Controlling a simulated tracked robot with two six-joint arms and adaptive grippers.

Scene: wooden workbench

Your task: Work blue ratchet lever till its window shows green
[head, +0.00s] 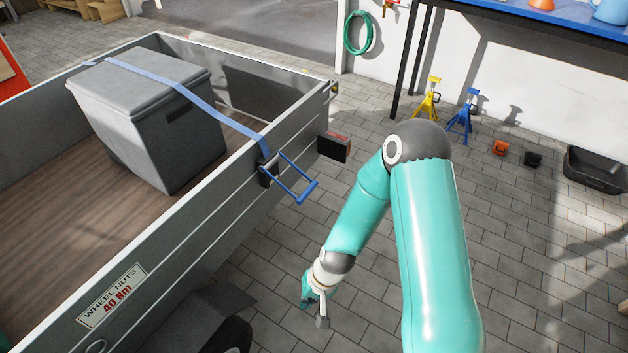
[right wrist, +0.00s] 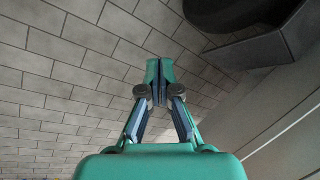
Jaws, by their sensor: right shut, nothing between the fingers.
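The blue ratchet lever (head: 298,192) is a U-shaped handle on a dark ratchet body (head: 268,168) at the trailer's side wall. It sticks out from the wall, toward the right. A blue strap (head: 180,88) runs from the ratchet over a grey lidded box (head: 150,105) in the trailer bed. I cannot make out the ratchet's window or its colour. My right gripper (head: 316,312) hangs low over the paving, below the lever and apart from it. In the right wrist view its fingertips (right wrist: 160,72) meet, with nothing between them. My left gripper is not in view.
The trailer side wall (head: 215,185) fills the left, with a wheel (head: 225,335) below. A black box with a red top (head: 334,147) is right of the ratchet. Yellow (head: 428,100) and blue (head: 462,118) stands are on the floor behind.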

